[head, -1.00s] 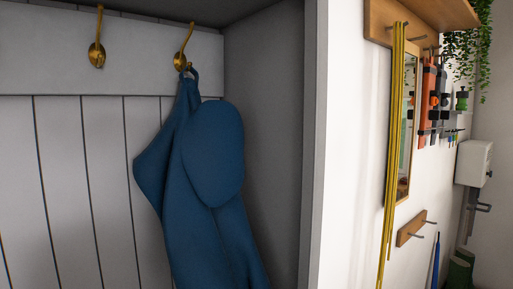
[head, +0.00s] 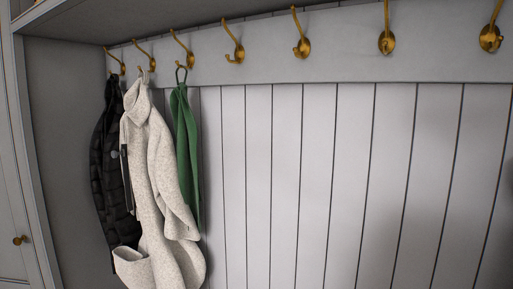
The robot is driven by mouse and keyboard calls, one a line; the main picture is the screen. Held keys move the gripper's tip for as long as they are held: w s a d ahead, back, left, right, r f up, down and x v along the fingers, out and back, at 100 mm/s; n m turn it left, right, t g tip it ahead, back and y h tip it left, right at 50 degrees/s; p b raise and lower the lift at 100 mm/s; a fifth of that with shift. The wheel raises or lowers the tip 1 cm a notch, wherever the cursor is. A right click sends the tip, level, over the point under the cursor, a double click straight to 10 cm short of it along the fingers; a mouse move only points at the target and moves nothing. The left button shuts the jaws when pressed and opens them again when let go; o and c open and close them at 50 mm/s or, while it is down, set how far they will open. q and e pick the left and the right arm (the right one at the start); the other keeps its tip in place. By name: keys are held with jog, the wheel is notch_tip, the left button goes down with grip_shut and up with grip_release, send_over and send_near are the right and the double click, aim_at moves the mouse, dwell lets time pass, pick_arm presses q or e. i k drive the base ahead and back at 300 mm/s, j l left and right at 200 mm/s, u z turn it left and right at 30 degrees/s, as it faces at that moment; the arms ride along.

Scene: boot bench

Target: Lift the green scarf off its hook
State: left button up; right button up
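The green scarf (head: 186,140) hangs by a dark loop from a brass hook (head: 183,52), the third from the left in the head view. A cream coat (head: 155,190) hangs just left of it and covers part of its lower left side. The scarf's right edge is free against the grey panelling. Neither of my grippers is in the head view.
A black quilted jacket (head: 112,165) hangs at the far left, partly behind the coat. Several empty brass hooks run along the rail to the right, such as one hook (head: 302,45). The panelled wall (head: 340,180) below them is clear. A grey side panel (head: 70,150) bounds the left.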

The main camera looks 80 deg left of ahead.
aim_at(185, 129)
jog(key=u, duration=3)
jog(key=i+j, duration=0.2)
jog(key=j, duration=0.15)
jog(key=i+j, duration=0.25)
jog(key=j, duration=0.15)
